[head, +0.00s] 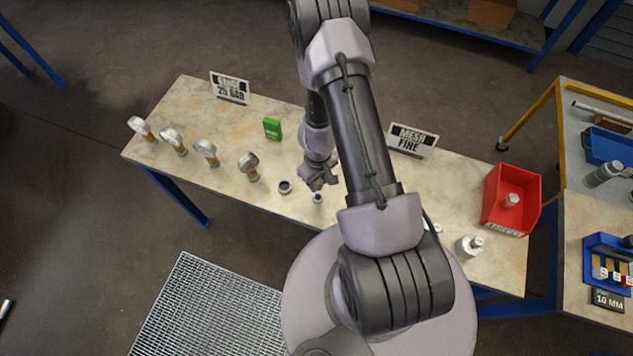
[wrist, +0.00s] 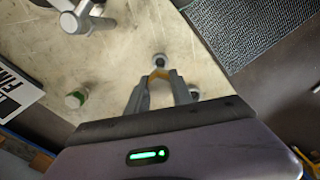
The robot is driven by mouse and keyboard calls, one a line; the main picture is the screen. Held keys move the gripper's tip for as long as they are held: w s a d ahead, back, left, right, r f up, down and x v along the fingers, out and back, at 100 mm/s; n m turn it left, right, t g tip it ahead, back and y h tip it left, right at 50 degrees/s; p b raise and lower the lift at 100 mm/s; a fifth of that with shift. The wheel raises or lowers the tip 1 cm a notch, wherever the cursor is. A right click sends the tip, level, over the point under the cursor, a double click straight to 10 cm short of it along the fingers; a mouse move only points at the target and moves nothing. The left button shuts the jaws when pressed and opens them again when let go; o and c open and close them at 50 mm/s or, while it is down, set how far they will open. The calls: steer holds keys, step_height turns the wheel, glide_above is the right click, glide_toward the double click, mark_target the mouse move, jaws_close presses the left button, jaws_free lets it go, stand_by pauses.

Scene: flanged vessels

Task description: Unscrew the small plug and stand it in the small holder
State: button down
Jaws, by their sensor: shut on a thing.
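My gripper (head: 317,184) is over the middle of the table in the head view, pointing down. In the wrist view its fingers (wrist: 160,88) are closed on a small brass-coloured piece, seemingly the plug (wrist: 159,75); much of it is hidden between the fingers.
Several gauges (head: 206,152) stand along the left of the table (head: 185,100). A green box (head: 272,129) and the MESH FINE sign (head: 412,140) are behind. A red bin (head: 512,200) and a metal vessel (head: 469,247) stand at right. My arm hides part of the table.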

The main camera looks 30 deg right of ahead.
mark_target(318, 190)
steer(key=shift+f+b, duration=2.5)
steer(key=shift+b, duration=0.05)
steer(key=shift+f, duration=0.15)
steer(key=shift+f+b, duration=1.25)
steer(key=shift+b, duration=0.15)
steer(key=c, duration=1.1)
jaws_free()
steer(key=shift+o, duration=0.2)
steer(key=shift+r, duration=0.1)
